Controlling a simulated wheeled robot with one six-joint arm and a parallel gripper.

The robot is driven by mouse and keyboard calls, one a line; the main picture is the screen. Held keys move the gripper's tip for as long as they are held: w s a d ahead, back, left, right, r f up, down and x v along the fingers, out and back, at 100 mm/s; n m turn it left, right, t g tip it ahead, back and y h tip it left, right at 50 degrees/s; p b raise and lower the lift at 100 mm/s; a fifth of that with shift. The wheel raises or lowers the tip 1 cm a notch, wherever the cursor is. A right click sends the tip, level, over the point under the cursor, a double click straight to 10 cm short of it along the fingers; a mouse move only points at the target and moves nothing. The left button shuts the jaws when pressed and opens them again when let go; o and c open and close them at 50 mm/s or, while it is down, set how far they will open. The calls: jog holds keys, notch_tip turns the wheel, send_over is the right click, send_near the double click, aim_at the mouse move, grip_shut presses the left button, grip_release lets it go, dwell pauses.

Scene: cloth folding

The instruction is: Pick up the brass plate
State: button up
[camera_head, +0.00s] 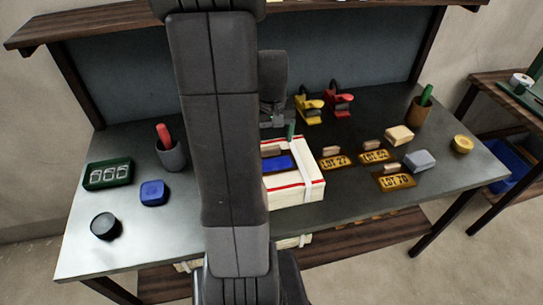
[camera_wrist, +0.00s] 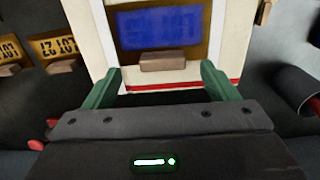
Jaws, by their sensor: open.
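A plate with a brownish brass-coloured rim (camera_wrist: 205,50) lies on the white box (camera_head: 297,191). Its middle is covered by a blue patch (camera_wrist: 158,28), and a small wooden grip block (camera_wrist: 163,62) stands at its edge. The blue patch also shows in the head view (camera_head: 277,163). My gripper (camera_wrist: 162,85) is open, its two green fingers apart on either side of the wooden block in the wrist view and touching nothing that I can tell. In the head view one green finger (camera_head: 290,131) shows above the box; my arm hides the box's left part.
Lettered yellow-brown plates, LOT 27 (camera_head: 335,162), LOT 70 (camera_head: 394,182) and another (camera_head: 375,156), lie right of the box, with wooden blocks. Red (camera_head: 339,100) and yellow (camera_head: 309,109) tools stand behind. A blue pad (camera_head: 153,193) and green tray (camera_head: 108,174) are left.

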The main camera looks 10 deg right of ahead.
aim_at(271, 149)
notch_tip(271, 149, down, 4)
jog(key=shift+w+a+f, duration=0.1)
jog(key=shift+a, duration=0.05)
